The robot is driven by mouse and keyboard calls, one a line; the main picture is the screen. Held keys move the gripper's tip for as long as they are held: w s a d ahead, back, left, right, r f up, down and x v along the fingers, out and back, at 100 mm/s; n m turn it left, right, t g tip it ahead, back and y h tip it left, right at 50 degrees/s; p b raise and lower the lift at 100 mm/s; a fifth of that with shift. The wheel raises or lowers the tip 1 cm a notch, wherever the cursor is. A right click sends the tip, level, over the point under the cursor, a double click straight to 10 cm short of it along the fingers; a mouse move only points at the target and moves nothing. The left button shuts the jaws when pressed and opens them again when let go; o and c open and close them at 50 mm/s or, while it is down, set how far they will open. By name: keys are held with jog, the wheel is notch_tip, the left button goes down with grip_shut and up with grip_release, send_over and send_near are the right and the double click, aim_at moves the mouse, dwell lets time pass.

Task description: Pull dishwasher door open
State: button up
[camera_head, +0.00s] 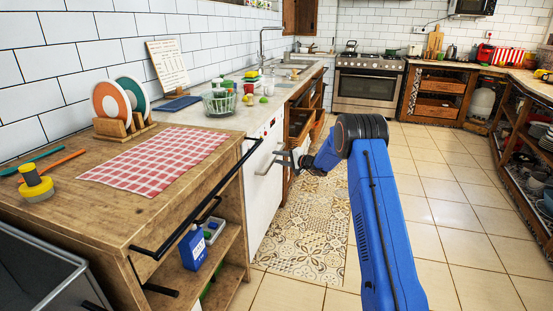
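The white dishwasher door (262,200) is upright in the counter front, to the right of the wooden cabinet. A pale bar handle (266,163) runs along its upper part. My blue arm reaches in from the lower right, with a dark joint near the middle of the view. My grey gripper (282,160) is at the handle's right end, in front of the door. The fingers are small and overlap the handle in the view, so I cannot tell whether they touch it or are closed around it.
A wooden cabinet (150,215) with a dark rail stands at the left, with a grey bin (40,270) before it. A patterned rug (312,225) lies in front of the dishwasher. The tiled floor (450,220) at the right is clear. Open shelving (525,150) lines the right side.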

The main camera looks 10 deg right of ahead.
jog(key=shift+x, duration=0.85)
grip_shut()
jog(key=s+d+f+m+t+y, duration=0.1)
jog(key=s+d+f, duration=0.1)
jog(key=s+d, duration=0.35)
jog(key=s+d+f+t+y, duration=0.1)
jog(key=s+d+f, duration=0.1)
jog(key=d, duration=0.6)
jog(key=s+d+f, duration=0.6)
jog(key=d+f, duration=0.4)
jog(key=f, duration=0.2)
jog(key=s+d+f, duration=0.5)
jog(key=d+f, duration=0.4)
jog(key=f, duration=0.4)
jog(key=shift+s+d+f, duration=0.25)
jog(key=shift+s+d, duration=0.1)
grip_release()
